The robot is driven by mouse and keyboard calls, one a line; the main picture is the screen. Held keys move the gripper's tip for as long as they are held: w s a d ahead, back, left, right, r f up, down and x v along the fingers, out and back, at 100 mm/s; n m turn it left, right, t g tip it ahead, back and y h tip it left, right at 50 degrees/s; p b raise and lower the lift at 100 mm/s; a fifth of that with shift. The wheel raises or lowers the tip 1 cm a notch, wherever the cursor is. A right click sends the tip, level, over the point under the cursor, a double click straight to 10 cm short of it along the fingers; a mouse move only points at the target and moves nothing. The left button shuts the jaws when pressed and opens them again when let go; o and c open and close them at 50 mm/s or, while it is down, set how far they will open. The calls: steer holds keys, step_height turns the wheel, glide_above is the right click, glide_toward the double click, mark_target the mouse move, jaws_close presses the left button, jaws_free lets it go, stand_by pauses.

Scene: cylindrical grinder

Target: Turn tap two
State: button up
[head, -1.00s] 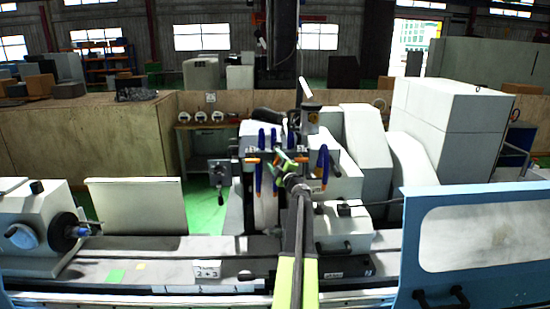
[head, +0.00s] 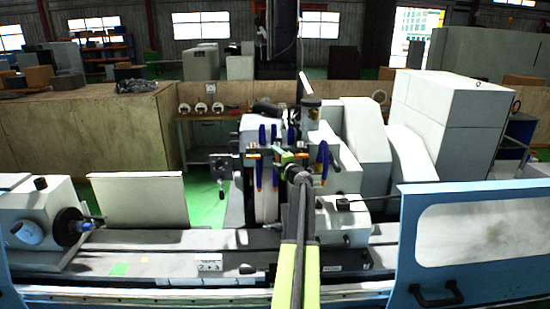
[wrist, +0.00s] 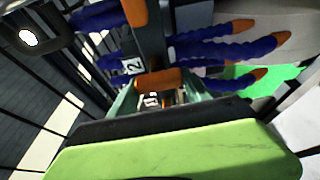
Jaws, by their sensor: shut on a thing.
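Several blue hoses with orange ends (wrist: 215,52) run across the wrist view, and they also hang on the grinder's wheel head in the head view (head: 260,172). A white label with a 2 (wrist: 132,67) sits left of an orange tap handle (wrist: 158,78). My gripper (wrist: 160,95) is shut on this orange handle, its green fingers on either side. A second small label (wrist: 151,100) shows between the fingers, only partly readable. In the head view my gripper (head: 287,158) reaches the front of the wheel head; the handle is too small to tell there.
A blue sliding door with a window (head: 475,235) stands at the right. The grey workhead (head: 35,225) is at the left, with a pale panel (head: 138,203) beside it. The machine table (head: 150,262) runs across the front.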

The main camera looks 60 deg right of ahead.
steer(key=shift+s+d, duration=0.1)
steer(key=shift+d, duration=0.05)
steer(key=o, duration=1.3)
steer(key=shift+o, duration=0.3)
steer(key=v, duration=1.7)
steer(key=shift+s, duration=0.2)
